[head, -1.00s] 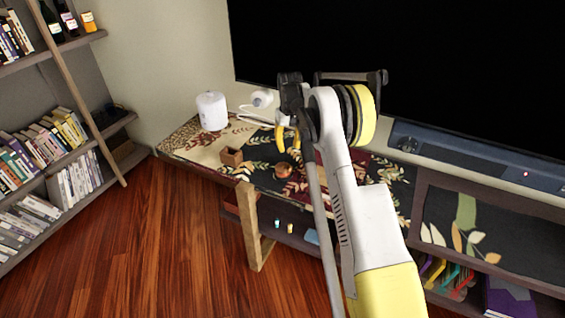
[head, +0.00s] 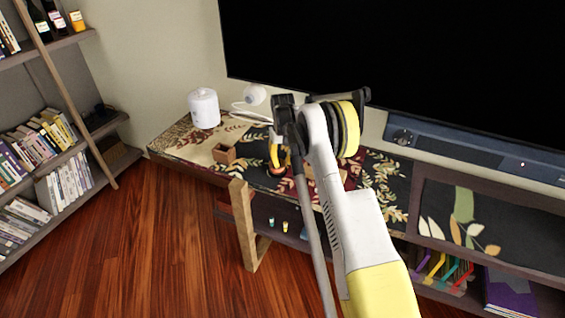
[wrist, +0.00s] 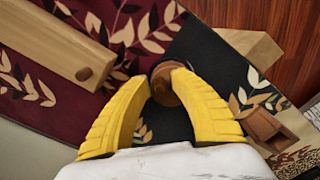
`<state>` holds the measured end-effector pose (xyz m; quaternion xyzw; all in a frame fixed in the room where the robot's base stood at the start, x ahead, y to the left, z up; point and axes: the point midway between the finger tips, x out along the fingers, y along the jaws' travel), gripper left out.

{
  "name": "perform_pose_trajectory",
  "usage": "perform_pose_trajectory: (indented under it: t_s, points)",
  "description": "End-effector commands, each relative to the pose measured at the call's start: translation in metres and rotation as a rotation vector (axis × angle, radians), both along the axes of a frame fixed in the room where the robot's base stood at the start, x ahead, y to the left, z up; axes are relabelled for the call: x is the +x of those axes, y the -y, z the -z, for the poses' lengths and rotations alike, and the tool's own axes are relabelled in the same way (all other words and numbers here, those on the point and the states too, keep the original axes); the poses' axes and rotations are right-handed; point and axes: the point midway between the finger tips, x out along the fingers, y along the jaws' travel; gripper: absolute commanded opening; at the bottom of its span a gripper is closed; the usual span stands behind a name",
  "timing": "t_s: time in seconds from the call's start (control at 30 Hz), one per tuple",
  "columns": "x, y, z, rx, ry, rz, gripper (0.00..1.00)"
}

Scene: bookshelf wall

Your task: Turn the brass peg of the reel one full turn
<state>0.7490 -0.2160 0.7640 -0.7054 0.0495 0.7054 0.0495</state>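The reel looks like a small round copper-brown piece on the dark patterned cabinet top. In the head view the reel (head: 270,172) is partly hidden by my gripper (head: 275,153), which points down over it. In the wrist view the reel (wrist: 163,92) lies between the yellow fingertips of my gripper (wrist: 163,82). The tips are apart, and the right finger covers part of the reel. I cannot make out the brass peg or tell whether a finger touches it.
A small open wooden box (head: 224,154) stands left of the reel. A wooden block (wrist: 50,45) with a round knob lies nearby. A white canister (head: 204,108) and a white device (head: 255,95) stand behind. The black screen (head: 400,65) and soundbar (head: 460,148) are at the back.

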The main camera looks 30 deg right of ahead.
Motion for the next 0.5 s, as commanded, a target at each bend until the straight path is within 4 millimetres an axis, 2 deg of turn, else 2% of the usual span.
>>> perform_pose_trajectory:
  t_s: [0.03,0.07,0.5]
  points:
    - [0.0000,0.0000,-0.0001,0.000,0.000,0.000,0.09]
    - [0.0000,0.0000,-0.0001,0.000,0.000,0.000,0.00]
    - [-0.0004,-0.0002,-0.0002,0.000,-0.001,0.011,0.00]
